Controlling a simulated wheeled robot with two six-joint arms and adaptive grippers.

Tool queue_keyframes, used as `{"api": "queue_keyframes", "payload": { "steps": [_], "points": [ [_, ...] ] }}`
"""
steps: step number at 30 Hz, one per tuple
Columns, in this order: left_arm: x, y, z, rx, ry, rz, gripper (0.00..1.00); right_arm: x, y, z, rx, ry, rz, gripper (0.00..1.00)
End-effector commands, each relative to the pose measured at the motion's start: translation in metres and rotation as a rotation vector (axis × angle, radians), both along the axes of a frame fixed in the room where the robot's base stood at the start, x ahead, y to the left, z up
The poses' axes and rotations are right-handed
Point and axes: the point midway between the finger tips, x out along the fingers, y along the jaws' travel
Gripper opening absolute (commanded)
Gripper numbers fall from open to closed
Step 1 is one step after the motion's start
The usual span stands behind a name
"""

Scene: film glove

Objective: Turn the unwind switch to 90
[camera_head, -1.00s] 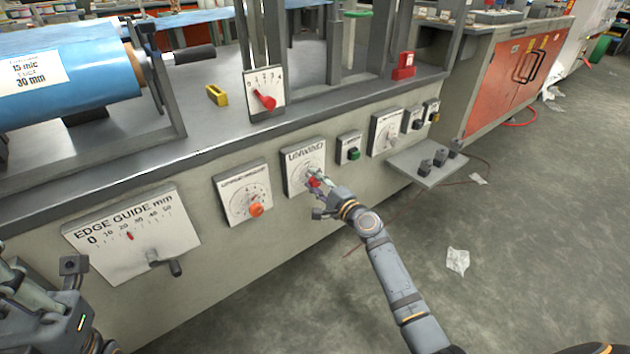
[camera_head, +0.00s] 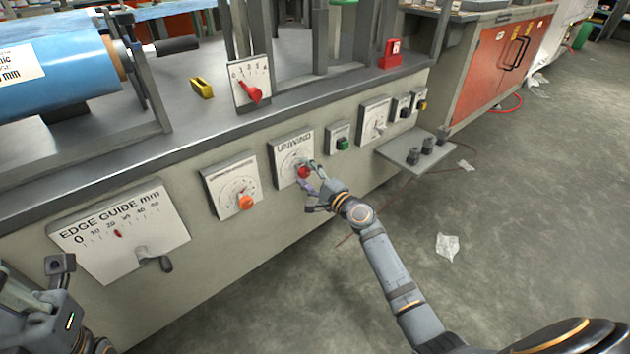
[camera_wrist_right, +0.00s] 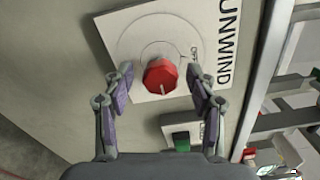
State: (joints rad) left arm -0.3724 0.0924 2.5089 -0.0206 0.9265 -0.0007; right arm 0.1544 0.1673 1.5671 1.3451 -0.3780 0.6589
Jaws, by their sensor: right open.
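The unwind switch is a red knob (camera_head: 303,172) on a white plate labelled UNWIND (camera_head: 292,148) on the machine's front. In the right wrist view the red knob (camera_wrist_right: 160,76) has a pale pointer line, and an OFF mark shows beside it on the plate (camera_wrist_right: 135,45). My right gripper (camera_head: 309,176) is at the knob; in the right wrist view its open fingers (camera_wrist_right: 160,82) stand on either side of the knob, with gaps visible. My left gripper (camera_head: 40,300) is only partly seen at the lower left, away from the switch.
An orange knob (camera_head: 246,203) sits left of the switch, and a green button (camera_head: 342,144) right of it. The edge guide panel (camera_head: 120,230) is further left. A small grey shelf (camera_head: 402,160) juts out at right. The floor in front is open.

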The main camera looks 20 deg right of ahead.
Motion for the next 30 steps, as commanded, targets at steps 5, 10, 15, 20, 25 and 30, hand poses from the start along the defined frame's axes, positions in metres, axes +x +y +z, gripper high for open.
{"api": "queue_keyframes", "payload": {
  "steps": [5,10,15,20,25,30],
  "points": [
    [0.0,0.0,0.0,0.0,-0.002,0.0,0.0,-0.04,-0.014,-0.002,-0.005,0.003,0.002,0.58],
    [0.0,0.0,0.0,-0.001,-0.002,0.0,0.0,-0.077,-0.028,-0.002,-0.004,0.003,0.002,0.58],
    [-0.001,0.0,0.0,-0.001,-0.003,0.001,0.0,-0.098,-0.036,-0.001,-0.002,0.002,0.002,0.58],
    [-0.001,0.0,0.0,-0.001,-0.003,0.001,0.0,-0.104,-0.037,0.0,-0.001,0.0,0.001,0.58],
    [-0.001,0.0,0.001,-0.001,-0.003,0.001,0.0,-0.104,-0.037,0.0,0.0,0.0,0.001,0.58],
    [-0.001,0.0,0.001,-0.001,-0.003,0.001,0.0,-0.103,-0.037,0.0,0.0,0.0,0.0,0.58]
  ]
}}
